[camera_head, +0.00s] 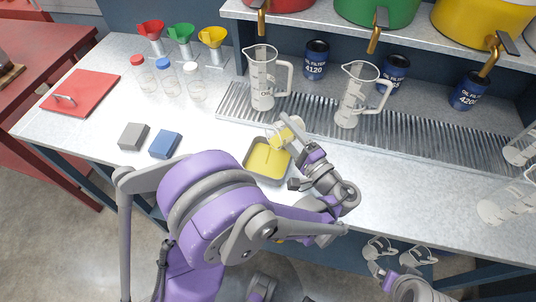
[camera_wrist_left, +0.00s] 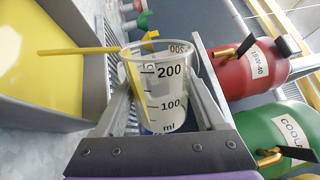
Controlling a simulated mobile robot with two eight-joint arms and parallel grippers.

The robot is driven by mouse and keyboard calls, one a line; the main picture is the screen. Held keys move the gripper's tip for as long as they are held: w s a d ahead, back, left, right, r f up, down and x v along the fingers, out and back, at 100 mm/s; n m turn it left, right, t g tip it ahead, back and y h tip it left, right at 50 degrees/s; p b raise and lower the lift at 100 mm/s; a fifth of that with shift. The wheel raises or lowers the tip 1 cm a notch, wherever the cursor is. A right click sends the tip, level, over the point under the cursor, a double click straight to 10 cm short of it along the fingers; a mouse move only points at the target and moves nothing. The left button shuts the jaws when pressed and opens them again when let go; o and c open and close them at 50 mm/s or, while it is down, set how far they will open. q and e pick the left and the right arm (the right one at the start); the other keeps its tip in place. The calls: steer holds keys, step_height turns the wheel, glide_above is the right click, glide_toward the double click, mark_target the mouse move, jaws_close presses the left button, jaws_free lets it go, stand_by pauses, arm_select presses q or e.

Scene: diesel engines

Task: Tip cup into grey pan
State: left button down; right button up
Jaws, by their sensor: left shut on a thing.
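A small clear measuring cup (camera_head: 284,133) with 100 and 200 ml marks is tilted over the grey pan (camera_head: 247,170). My left gripper (camera_head: 299,140) is shut on the cup, which shows between its fingers in the left wrist view (camera_wrist_left: 158,85). A yellow streak lies along the cup's inner wall. A thin yellow stream (camera_wrist_left: 85,49) runs from its mouth toward the pan. Yellow liquid (camera_head: 267,159) covers the pan floor.
Two clear jugs (camera_head: 262,78) (camera_head: 350,100) stand on the drain grate (camera_head: 310,122) behind the pan. Grey (camera_head: 133,137) and blue (camera_head: 165,145) blocks lie left of it. Taps hang from coloured tanks (camera_head: 375,10) above. The bench right of the pan is mostly clear.

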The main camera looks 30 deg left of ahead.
arm_select(q)
steer(key=shift+s+a+r+n+g, duration=0.1)
steer(key=shift+s+r+n+g, duration=0.1)
steer(key=shift+n, duration=0.35)
steer(key=shift+s+r+n+g, duration=0.1)
steer(key=shift+r+n, duration=0.05)
steer(key=shift+n, duration=0.4)
stand_by(0.5)
steer(key=shift+w, duration=0.1)
